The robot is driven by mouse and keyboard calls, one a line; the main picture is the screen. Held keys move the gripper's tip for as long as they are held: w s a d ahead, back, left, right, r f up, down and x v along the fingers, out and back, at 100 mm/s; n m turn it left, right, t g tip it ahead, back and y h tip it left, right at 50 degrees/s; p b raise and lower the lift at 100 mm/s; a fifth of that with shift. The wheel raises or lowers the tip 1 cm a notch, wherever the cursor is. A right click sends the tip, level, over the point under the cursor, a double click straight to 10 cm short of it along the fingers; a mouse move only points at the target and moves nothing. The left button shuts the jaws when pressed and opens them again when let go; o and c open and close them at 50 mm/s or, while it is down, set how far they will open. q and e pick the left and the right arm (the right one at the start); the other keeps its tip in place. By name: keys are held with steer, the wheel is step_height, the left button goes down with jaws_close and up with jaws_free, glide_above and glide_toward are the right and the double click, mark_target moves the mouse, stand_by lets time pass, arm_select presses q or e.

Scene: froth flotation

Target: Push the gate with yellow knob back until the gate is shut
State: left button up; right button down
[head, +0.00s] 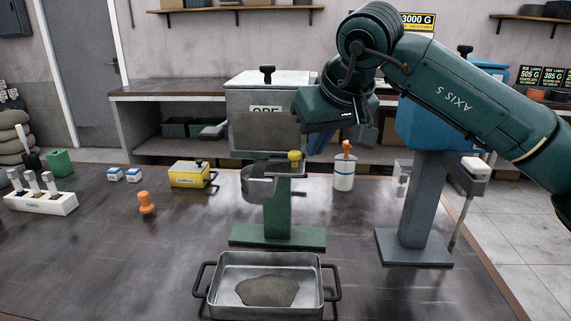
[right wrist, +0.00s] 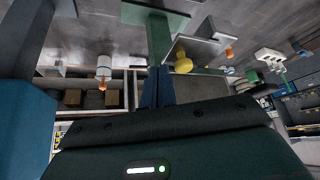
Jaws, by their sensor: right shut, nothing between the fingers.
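The grey ore hopper (head: 238,105) stands on a green stand (head: 279,215). The yellow knob (head: 295,157) sits low at the hopper's front right, above a flat grey gate plate (head: 284,168). In the right wrist view the yellow knob (right wrist: 183,63) is right beside my fingers. The gate plate seems to stick out from under the hopper, but how far is unclear. My right gripper (head: 317,145) is shut and empty, just right of the knob; its two fingers (right wrist: 157,76) are together. I cannot tell whether they touch the knob. My left gripper is not in view.
A metal pan (head: 213,291) with grey material stands in front of the stand. A white bottle with an orange top (head: 344,172) is behind right, and a blue machine on a grey post (head: 425,200) stands farther right. A yellow box (head: 188,175) is left.

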mark_target(283, 160)
steer(key=shift+a, duration=0.15)
steer(key=shift+a+p, duration=0.3)
steer(key=shift+a, duration=0.3)
steer(key=shift+a+p, duration=0.35)
steer(key=shift+a, duration=0.3)
steer(key=shift+a+p, duration=0.4)
steer(key=shift+a, duration=0.5)
step_height(283, 160, up, 7)
steer(key=d+p, duration=0.2)
steer(key=p, duration=0.3)
steer(key=shift+d, duration=0.1)
